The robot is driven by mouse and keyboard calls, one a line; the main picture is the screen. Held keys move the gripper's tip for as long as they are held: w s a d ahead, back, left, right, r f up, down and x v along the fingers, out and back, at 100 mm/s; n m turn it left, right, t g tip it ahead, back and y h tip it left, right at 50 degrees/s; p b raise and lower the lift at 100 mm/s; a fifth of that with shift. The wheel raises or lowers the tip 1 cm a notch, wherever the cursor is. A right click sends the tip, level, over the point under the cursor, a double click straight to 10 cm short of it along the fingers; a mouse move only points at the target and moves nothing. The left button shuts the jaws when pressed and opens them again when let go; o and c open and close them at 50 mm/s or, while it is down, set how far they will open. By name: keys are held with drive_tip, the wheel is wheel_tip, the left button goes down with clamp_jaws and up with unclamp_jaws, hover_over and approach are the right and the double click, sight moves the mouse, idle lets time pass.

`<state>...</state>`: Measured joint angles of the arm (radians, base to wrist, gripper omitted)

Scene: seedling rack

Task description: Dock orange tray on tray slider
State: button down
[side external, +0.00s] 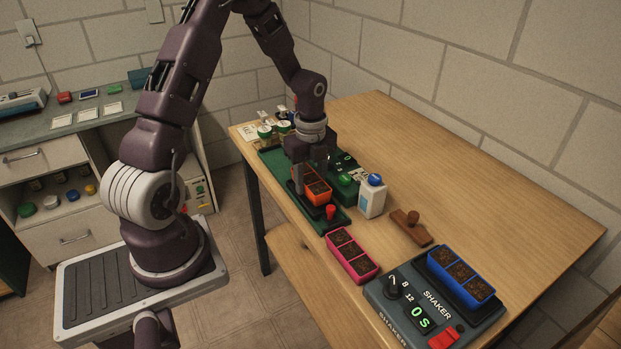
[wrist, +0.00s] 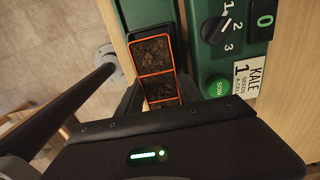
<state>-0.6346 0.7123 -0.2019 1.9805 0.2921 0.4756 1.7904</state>
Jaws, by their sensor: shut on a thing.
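The orange tray (side external: 320,199) holds dark soil in its cells and lies low over the green sowing machine. In the wrist view the orange tray (wrist: 157,74) runs lengthwise along the machine, its near end hidden by my gripper. My gripper (side external: 311,182) is shut on the orange tray, with a finger on either side. The dark tray slider (wrist: 134,48) shows as a black edge beside and beyond the tray. I cannot tell whether the tray is fully seated on it.
A green machine (wrist: 215,75) with dial and SOW button adjoins the tray. A red knob (side external: 330,211) is close in front. A pink tray (side external: 352,257), a white bottle (side external: 371,201), a wooden stamp (side external: 410,226) and a shaker (side external: 408,307) with a blue tray (side external: 443,274) stand nearby. The table's right side is clear.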

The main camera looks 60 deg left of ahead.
sight(310, 178)
drive_tip(key=shift+f, duration=0.55)
drive_tip(key=shift+r, duration=0.15)
drive_tip(key=shift+r, duration=0.65)
drive_tip(key=shift+f, duration=0.75)
idle(0.5)
drive_tip(key=c, duration=1.1)
unclamp_jaws()
drive_tip(key=shift+o, duration=0.2)
drive_tip(key=shift+r, duration=5.5)
